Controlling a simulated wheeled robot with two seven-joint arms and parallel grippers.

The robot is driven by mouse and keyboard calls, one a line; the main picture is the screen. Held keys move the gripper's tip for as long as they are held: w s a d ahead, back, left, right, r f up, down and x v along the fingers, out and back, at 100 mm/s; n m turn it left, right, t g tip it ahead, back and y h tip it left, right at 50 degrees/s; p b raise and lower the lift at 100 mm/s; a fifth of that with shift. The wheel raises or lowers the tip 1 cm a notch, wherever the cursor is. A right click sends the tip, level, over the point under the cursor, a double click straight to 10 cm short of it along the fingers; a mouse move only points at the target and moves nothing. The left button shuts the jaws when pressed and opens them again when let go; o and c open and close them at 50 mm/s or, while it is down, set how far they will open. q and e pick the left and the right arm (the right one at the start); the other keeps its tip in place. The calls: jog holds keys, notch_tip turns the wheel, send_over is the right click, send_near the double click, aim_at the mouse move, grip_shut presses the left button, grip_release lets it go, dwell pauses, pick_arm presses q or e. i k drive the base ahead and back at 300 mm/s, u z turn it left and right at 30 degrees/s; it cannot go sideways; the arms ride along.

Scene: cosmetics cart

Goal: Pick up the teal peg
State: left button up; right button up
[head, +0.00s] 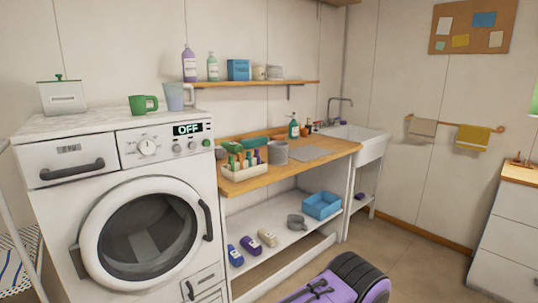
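I cannot make out a teal peg for certain. A cream open box (244,171) on the wooden counter holds several small upright items in green, white and dark colours, too small to tell apart. A green item (229,147) lies behind or at the box's left end, and a long teal-green item (256,142) lies behind it. Neither of my grippers shows in the head view.
A washing machine (128,196) stands at left with a green mug (143,104) on top. A grey cylinder (278,152) stands beside the box. A lower shelf (267,262) holds bottles and a blue basket (321,205). A purple-black object (345,281) sits on the floor.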

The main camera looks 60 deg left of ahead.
aim_at(248, 154)
jog(key=u, duration=0.3)
jog(key=i, duration=1.05)
jog(key=u, duration=1.55)
jog(key=i, duration=0.85)
jog(key=u, duration=0.85)
